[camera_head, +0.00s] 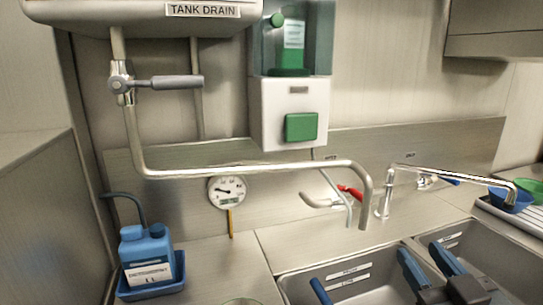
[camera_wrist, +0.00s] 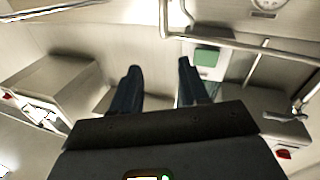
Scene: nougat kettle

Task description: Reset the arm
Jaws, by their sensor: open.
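My gripper (camera_head: 431,262) is at the lower right of the head view, in front of the sink. Its two blue fingers stand apart with nothing between them. In the wrist view the dark fingers (camera_wrist: 157,85) also show spread and empty, pointing towards the wall. Most of the arm is outside the head view.
A long bent pipe (camera_head: 255,170) with a lever valve (camera_head: 175,82) runs from the tank (camera_head: 130,12). A dispenser (camera_head: 290,115) hangs on the wall. A chrome tap (camera_head: 383,205) stands behind the sink (camera_head: 350,276). A blue jug (camera_head: 147,252) sits at left.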

